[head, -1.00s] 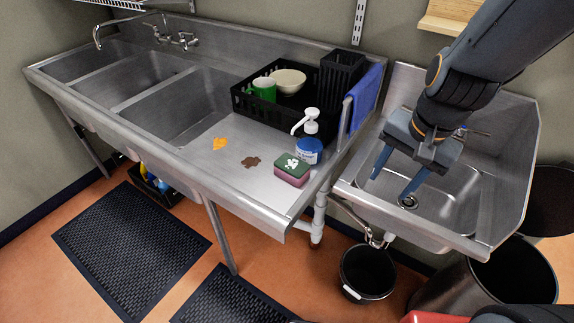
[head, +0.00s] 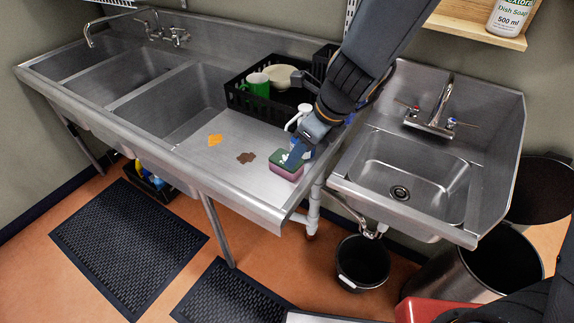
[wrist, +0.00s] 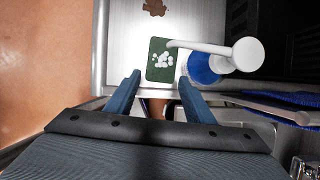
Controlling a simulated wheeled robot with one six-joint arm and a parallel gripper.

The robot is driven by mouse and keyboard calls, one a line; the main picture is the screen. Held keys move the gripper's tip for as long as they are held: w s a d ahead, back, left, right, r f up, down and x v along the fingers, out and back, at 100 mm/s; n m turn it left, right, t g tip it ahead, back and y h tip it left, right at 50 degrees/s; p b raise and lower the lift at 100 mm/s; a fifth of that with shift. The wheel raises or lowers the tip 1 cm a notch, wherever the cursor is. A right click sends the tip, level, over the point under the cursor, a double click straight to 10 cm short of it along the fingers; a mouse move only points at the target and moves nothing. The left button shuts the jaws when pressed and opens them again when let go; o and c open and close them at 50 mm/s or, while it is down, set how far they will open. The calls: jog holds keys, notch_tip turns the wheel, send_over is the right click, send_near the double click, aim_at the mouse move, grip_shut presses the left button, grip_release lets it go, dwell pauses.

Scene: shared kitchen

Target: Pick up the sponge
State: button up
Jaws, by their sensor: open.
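The sponge (head: 286,167), pink with a green top, lies on the steel drainboard (head: 232,170) near its front right corner. In the wrist view its green face (wrist: 159,62) carries a patch of white foam. My gripper (wrist: 155,88) is open, its two blue fingers pointing at the sponge, one to each side of its near end. In the head view my gripper (head: 299,153) is over the right part of the sponge and partly hides it. Whether the fingers touch the sponge I cannot tell.
A black dish rack (head: 240,99) with a green mug (head: 257,84) is behind. Orange (head: 215,140) and brown (head: 246,157) stains mark the drainboard.

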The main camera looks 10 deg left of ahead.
jog(key=b+x, duration=0.1)
jog(key=x, duration=0.3)
jog(key=shift+w+a+f, duration=0.2)
jog(key=shift+f, duration=0.1)
jog(key=c, duration=0.6)
jog(key=shift+c, duration=0.2)
jog(key=shift+r, duration=0.15)
